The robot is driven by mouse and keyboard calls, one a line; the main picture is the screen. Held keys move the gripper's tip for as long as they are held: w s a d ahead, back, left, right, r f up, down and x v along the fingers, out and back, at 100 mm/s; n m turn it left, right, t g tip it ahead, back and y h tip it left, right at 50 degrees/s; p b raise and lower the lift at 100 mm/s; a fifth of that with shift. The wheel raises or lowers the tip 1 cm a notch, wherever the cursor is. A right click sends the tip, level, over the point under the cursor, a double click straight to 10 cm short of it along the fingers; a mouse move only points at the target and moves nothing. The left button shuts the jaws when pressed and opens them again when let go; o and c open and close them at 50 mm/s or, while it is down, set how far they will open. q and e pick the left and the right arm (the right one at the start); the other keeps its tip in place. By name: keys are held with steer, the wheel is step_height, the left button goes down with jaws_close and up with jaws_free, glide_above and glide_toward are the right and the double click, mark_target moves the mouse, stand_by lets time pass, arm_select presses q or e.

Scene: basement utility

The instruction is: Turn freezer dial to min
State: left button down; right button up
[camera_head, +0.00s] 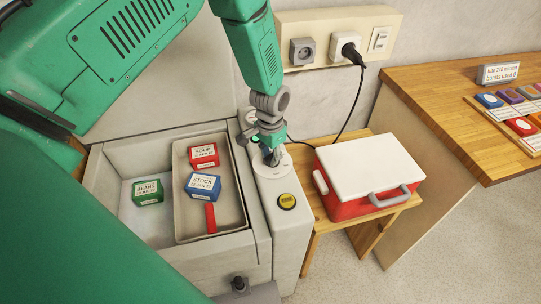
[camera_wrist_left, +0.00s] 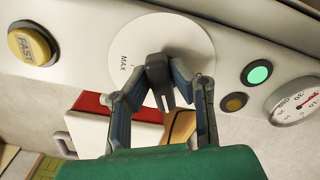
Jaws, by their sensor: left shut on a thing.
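The freezer dial is a white disc (camera_wrist_left: 190,40) with a dark knob (camera_wrist_left: 157,68) at its centre, on the freezer's light panel. The word MAX shows on the disc in the left wrist view; no MIN mark is visible. My left gripper (camera_wrist_left: 162,90) is shut on the dark knob. A white line on the knob points toward the gripper's side of the picture. In the head view my left gripper (camera_head: 271,156) comes down on the dial disc (camera_head: 268,170) and hides most of the knob. My right gripper is not in view.
A yellow FAST button (camera_wrist_left: 30,45), a green light (camera_wrist_left: 257,73) and a gauge (camera_wrist_left: 297,101) flank the dial. The open freezer (camera_head: 98,180) holds labelled boxes and a tray (camera_head: 181,217). A red and white cooler (camera_head: 368,168) stands on a wooden stool beside it.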

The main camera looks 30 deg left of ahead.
mark_target(271, 156)
arm_select(q)
steer(key=shift+n, duration=0.4)
steer(key=c, duration=1.4)
jaws_free()
steer(key=shift+c, duration=0.2)
steer(key=shift+f, duration=0.1)
steer(key=shift+r, duration=0.3)
step_height(271, 156, up, 11)
steer(key=shift+w+r, duration=0.15)
